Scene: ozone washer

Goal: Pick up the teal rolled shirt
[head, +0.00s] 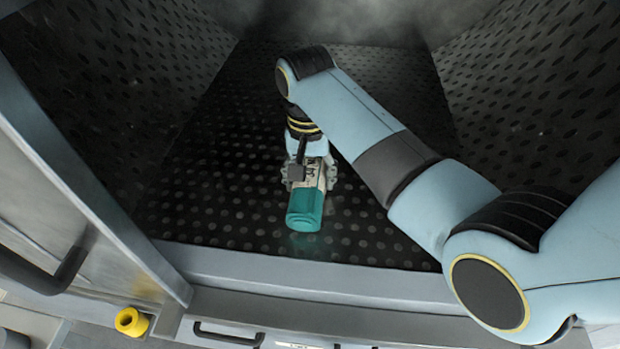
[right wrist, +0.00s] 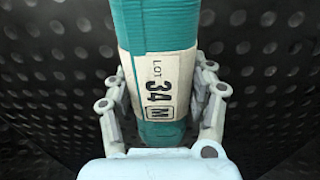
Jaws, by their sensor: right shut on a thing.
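The teal rolled shirt (head: 305,209) is inside the dark, dimpled washer chamber, near its front edge. In the right wrist view the shirt (right wrist: 155,30) runs lengthwise up the picture, with a white label band reading "LOT 34 M" around it. My right gripper (head: 310,178) is around the shirt from above, with a finger on each side. In the right wrist view the gripper's fingers (right wrist: 163,92) are closed against the roll at the label. Whether the shirt touches the floor under it is hard to tell. My left gripper is not in view.
The chamber's dimpled floor (head: 215,200) is bare around the shirt. Dimpled walls rise on the left and right. A pale front sill (head: 300,270) bounds the chamber. An open door panel (head: 90,190) with a dark handle stands at left. A yellow knob (head: 131,321) sits at the lower left.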

